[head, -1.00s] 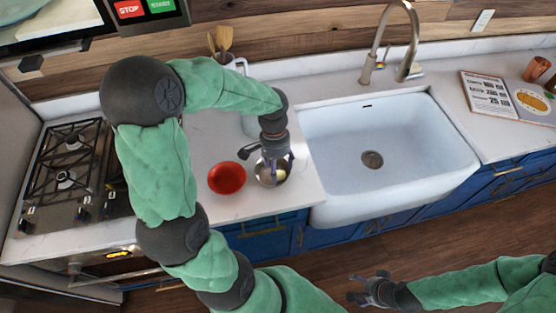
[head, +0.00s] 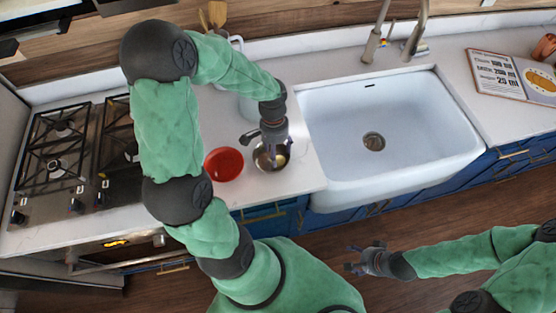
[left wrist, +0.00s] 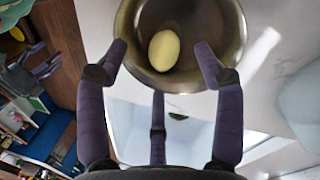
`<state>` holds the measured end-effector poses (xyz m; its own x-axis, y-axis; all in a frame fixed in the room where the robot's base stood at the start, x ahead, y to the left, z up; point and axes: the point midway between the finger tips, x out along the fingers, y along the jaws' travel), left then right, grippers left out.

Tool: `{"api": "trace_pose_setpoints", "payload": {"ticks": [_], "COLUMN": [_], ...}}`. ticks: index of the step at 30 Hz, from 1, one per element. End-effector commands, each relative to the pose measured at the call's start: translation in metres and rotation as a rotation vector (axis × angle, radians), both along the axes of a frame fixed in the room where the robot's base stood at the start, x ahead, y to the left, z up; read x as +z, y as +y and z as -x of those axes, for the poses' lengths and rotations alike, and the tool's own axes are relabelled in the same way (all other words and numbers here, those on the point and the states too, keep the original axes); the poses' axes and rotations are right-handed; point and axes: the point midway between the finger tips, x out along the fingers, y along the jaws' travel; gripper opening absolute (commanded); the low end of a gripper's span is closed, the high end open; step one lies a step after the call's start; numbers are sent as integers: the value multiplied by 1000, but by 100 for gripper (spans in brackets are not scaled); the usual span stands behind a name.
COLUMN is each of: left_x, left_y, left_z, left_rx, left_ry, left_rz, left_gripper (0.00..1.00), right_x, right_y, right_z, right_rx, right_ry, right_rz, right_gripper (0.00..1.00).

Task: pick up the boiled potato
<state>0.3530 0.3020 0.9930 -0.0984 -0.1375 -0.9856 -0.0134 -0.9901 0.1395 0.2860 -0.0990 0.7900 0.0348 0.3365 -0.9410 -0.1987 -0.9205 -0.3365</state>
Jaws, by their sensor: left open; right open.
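The boiled potato (left wrist: 164,50) is pale yellow and oval. It lies inside a metal pot (left wrist: 233,30), against the pot's inner wall in the left wrist view. In the head view the potato (head: 281,160) shows small and pale in the pot (head: 259,160) on the counter. My left gripper (left wrist: 160,70) is open and empty, pointing down over the pot. Its fingers are spread around the near side of the potato, apart from it as far as I can tell. In the head view the left gripper (head: 272,155) partly covers the pot. My right gripper (head: 350,258) is open and empty over the floor.
A red bowl (head: 224,164) stands just left of the pot. A white sink (head: 330,120) with a tap lies to the right. A gas stove (head: 60,150) is at the left. Utensils stand at the back. An open recipe book (head: 505,80) lies far right.

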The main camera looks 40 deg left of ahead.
Motion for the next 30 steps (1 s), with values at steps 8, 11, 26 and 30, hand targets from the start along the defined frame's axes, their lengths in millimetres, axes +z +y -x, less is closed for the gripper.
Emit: {"api": "trace_pose_setpoints", "payload": {"ticks": [8, 11, 26, 30], "left_x": [-37, -41, -38, -38], "left_y": [-5, -6, -5, -5], "left_z": [3, 6, 2, 1], "left_rx": [-3, -4, -3, -3], "left_ry": [11, 19, 8, 6], "left_rz": [3, 5, 3, 2], "left_gripper": [68, 68, 13, 13], "right_x": [-8, -9, -8, -8], "right_y": [0, 0, 0, 0], "right_z": [0, 0, 0, 0], "right_rx": [0, 0, 0, 0], "right_ry": [0, 0, 0, 0], "right_rz": [0, 0, 0, 0], "right_gripper": [70, 70, 70, 70]}}
